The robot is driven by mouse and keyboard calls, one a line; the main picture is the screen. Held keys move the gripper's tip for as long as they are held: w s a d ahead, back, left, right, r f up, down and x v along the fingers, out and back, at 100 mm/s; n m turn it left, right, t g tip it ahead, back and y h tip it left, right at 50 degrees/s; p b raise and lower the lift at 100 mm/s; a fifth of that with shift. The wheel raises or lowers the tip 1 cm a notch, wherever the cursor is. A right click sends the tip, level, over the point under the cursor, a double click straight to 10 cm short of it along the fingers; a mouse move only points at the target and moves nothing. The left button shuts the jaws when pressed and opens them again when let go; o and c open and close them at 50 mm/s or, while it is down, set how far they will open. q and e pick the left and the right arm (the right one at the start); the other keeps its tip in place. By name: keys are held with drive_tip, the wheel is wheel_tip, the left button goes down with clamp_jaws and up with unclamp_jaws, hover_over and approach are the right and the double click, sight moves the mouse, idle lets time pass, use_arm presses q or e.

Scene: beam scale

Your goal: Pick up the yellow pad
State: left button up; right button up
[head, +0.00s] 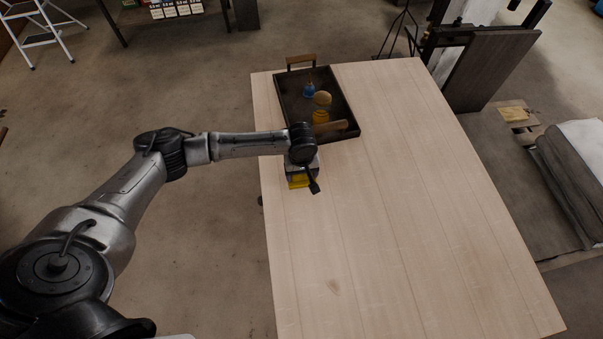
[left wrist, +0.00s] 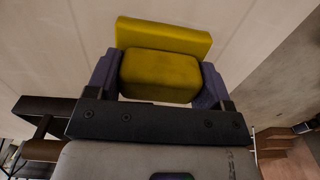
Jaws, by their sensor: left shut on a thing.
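The yellow pad (head: 299,182) is at the left edge of the wooden table, just in front of the dark tray. My left gripper (head: 302,172) is above it and hides part of it. In the left wrist view, the pad (left wrist: 163,36) shows a thick yellow block between my two fingers, with a wider yellow part beyond the fingertips. The fingers are shut on the block from both sides. I cannot tell whether the pad touches the table. My right gripper is not in view.
The dark tray (head: 289,103) with a wooden handle stands at the table's back left. It holds a blue piece (head: 308,91), a yellow piece (head: 320,117) and a wooden piece (head: 331,128). The table (head: 420,220) is clear at the middle, right and front.

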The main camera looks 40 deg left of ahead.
use_arm(q)
drive_tip(key=shift+r, duration=0.15)
wheel_tip(320, 180, up, 4)
drive_tip(key=shift+r, duration=0.1)
drive_tip(key=d+r, duration=0.6)
drive_tip(key=d, duration=0.5)
drive_tip(key=shift+d+r, duration=0.3)
drive_tip(key=shift+d, duration=0.05)
drive_tip(key=shift+w, duration=0.1)
